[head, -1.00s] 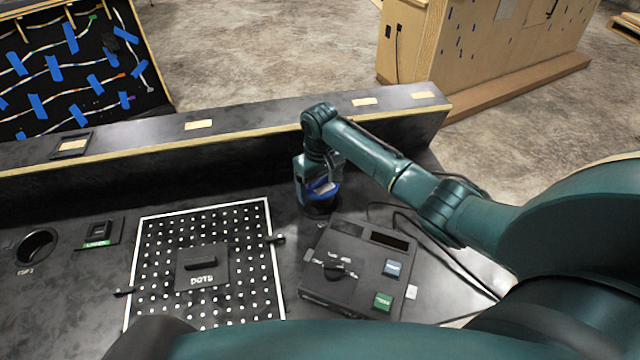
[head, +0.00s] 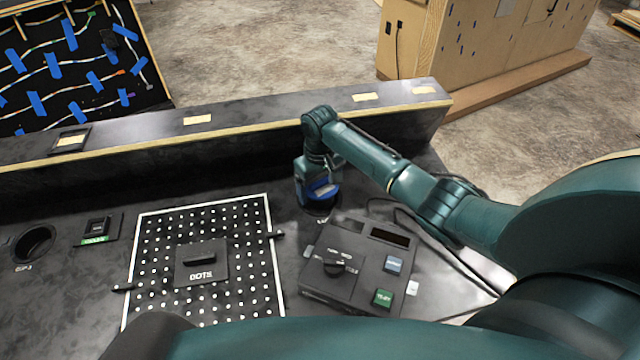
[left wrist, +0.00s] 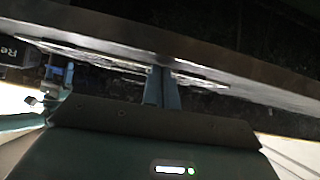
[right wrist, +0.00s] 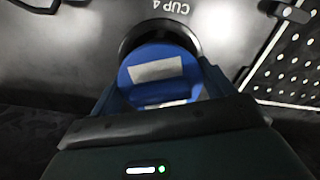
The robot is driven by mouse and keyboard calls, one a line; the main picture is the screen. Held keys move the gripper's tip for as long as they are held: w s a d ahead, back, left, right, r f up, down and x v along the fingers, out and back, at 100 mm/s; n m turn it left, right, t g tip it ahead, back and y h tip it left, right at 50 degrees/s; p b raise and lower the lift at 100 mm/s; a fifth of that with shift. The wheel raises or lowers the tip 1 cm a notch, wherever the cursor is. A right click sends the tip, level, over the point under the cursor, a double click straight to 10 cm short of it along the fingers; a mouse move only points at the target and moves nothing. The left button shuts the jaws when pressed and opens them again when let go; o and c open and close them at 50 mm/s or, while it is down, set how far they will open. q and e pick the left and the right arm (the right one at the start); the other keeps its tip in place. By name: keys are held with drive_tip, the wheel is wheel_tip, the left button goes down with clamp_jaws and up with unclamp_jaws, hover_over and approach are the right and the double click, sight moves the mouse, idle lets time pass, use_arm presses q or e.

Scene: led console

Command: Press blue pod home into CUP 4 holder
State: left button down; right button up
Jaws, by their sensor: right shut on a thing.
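The blue pod (head: 323,189) is a short round piece with a pale label on top. My right gripper (right wrist: 165,92) is shut on it, one finger on each side. The pod sits over the CUP 4 holder (right wrist: 128,42), a dark round ring near the white "CUP 4" lettering in the right wrist view. The pod looks at least partly within the ring; how deep it sits is hidden. My left gripper (left wrist: 161,88) shows in the left wrist view with its fingers together and nothing between them.
A dotted board (head: 235,225) lies to the left. A raised ledge (head: 230,125) runs behind. Cables (head: 450,250) lie at the right.

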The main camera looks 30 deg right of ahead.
drive_tip(key=shift+s+f+b, duration=0.1)
drive_tip(key=shift+f+b, duration=0.35)
drive_tip(key=shift+f, duration=0.5)
idle(0.4)
drive_tip(key=o, duration=0.8)
drive_tip(key=shift+o, duration=0.3)
drive_tip(key=shift+a+f, duration=0.1)
drive_tip(key=shift+s+a, duration=0.1)
drive_tip(key=r, duration=1.3)
drive_tip(key=shift+d+r+p, duration=0.3)
drive_tip(key=shift+d+p, duration=0.05)
drive_tip(key=shift+p, duration=0.05)
drive_tip(key=shift+a, duration=0.1)
